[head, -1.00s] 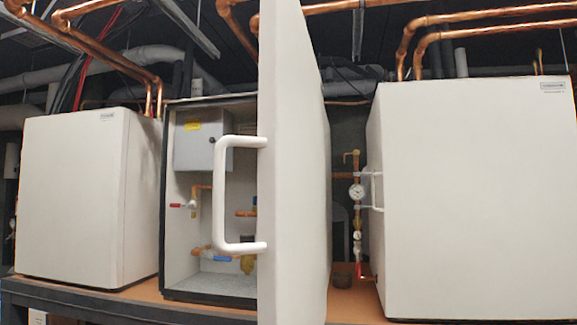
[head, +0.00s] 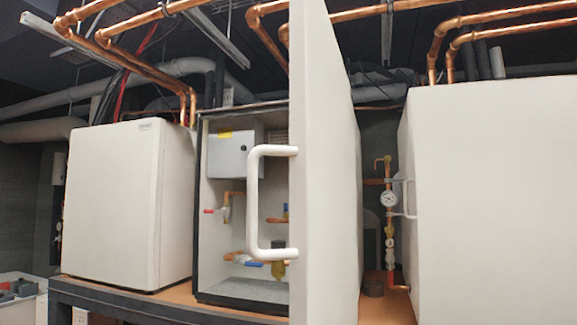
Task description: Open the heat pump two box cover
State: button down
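The middle heat pump box (head: 242,306) stands between two closed white boxes, and its front is open. Its large white cover (head: 325,170) stands away from the box, nearer to me, seen almost edge-on. The cover's white handle (head: 254,205) sticks out to the left, in front of the box opening. Inside show a grey control box (head: 230,155) with a yellow label, copper pipes and red and blue valve levers. The cover hides the right part of the interior. What holds the cover cannot be seen. My gripper is not in view.
A closed white box (head: 125,205) stands at left and another (head: 490,200) at right, on a wooden-topped bench (head: 180,299). A pressure gauge (head: 388,199) on copper piping is beside the right box. Copper pipes (head: 490,22) run overhead.

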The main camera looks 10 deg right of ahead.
aim_at(231, 142)
jog(key=i+j, duration=0.15)
jog(key=j, duration=0.25)
jog(key=i+j, duration=0.15)
jog(key=j, duration=0.25)
jog(key=i+j, duration=0.15)
jog(key=j, duration=0.3)
jog(key=i+j+u, duration=0.1)
jog(key=j, duration=0.3)
jog(key=i, duration=0.05)
